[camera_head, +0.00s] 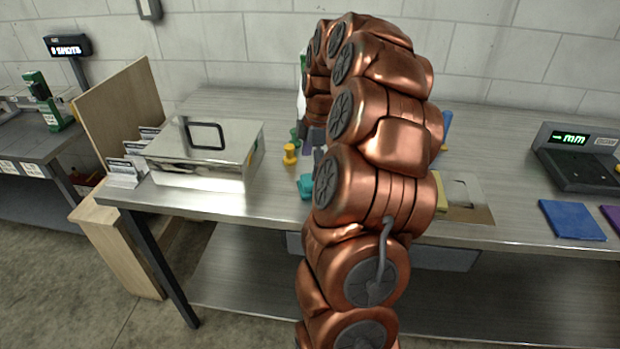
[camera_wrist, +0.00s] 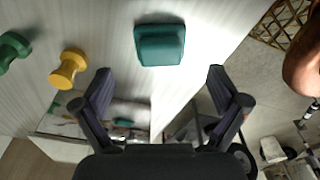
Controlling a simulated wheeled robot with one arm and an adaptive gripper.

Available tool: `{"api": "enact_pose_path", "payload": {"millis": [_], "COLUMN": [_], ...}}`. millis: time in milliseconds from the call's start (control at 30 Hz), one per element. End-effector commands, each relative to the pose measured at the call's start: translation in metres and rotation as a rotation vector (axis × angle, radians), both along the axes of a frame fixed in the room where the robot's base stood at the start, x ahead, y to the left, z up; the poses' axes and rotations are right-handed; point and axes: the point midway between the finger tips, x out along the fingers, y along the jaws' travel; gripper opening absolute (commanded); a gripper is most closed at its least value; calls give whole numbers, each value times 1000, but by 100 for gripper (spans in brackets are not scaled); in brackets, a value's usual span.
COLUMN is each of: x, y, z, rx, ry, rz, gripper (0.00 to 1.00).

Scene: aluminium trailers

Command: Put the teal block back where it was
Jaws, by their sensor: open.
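The teal block (camera_wrist: 160,45) lies on the table top in the wrist view, ahead of my gripper and between the lines of its two fingers. My gripper (camera_wrist: 160,88) is open and empty, with its fingers spread apart and not touching the block. In the head view the teal block (camera_head: 305,186) shows near the table's front edge, partly hidden by my copper arm. My gripper is mostly hidden behind the arm there.
A yellow peg-like piece (camera_wrist: 68,69) and a green one (camera_wrist: 13,50) stand left of the block. A shiny metal box (camera_head: 205,155) is at the left of the table (camera_head: 240,203). A blue pad (camera_head: 571,220) and a scale (camera_head: 580,160) are at the right.

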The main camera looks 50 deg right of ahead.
Motion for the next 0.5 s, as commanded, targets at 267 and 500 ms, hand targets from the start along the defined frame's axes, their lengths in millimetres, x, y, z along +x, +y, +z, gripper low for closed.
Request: {"api": "enact_pose_path", "payload": {"millis": [267,500], "x": [-2,-3], "y": [-4,-6], "z": [37,55], "rx": [1,1], "ry": [-1,-1], "rz": [1,0], "gripper": [97,97]}}
